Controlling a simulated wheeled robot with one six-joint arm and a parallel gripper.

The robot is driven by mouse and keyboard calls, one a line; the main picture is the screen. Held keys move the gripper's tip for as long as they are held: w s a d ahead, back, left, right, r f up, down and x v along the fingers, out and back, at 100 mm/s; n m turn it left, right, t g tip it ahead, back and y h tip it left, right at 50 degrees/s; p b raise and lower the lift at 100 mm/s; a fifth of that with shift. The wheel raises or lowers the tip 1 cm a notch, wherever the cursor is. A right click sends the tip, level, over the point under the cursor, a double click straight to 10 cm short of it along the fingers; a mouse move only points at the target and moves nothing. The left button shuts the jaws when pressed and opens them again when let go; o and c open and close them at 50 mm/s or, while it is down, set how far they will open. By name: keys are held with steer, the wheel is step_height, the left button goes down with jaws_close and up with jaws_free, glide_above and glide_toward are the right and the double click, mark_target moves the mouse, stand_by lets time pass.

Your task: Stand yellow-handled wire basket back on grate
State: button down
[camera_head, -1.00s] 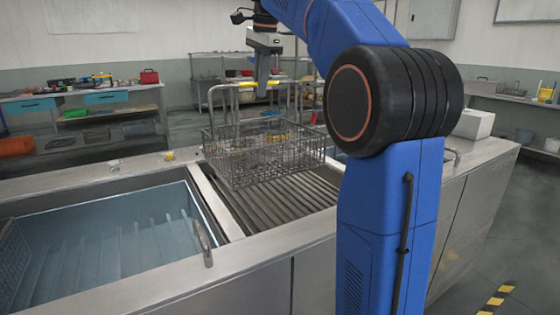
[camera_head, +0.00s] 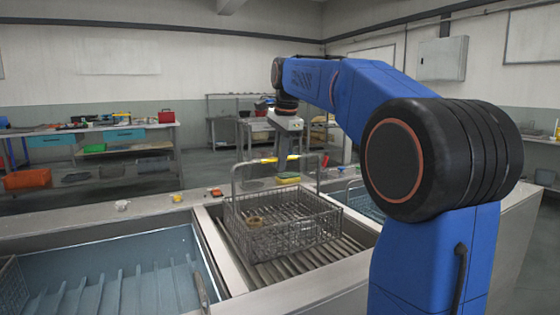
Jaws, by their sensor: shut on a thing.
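The wire basket (camera_head: 290,240) is upright over the slatted grate (camera_head: 240,262), between two tanks. Its tall wire handle rises to a yellow grip (camera_head: 268,160). My gripper (camera_head: 284,160) is shut on the yellow grip from above; its fingertips are small and partly hidden against it. The basket's bottom is at or very near the slats; I cannot tell whether it touches them. A brownish ring-like part (camera_head: 255,222) shows inside the basket.
The blue-walled tank (camera_head: 110,275) lies to the left, with another wire basket (camera_head: 12,285) at its left edge. A second tank (camera_head: 360,200) lies to the right, partly hidden by my arm. A yellow-green block (camera_head: 289,178) and small items sit along the back rim.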

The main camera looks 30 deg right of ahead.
steer(key=c, duration=1.8)
jaws_free()
steer(key=v, duration=1.2)
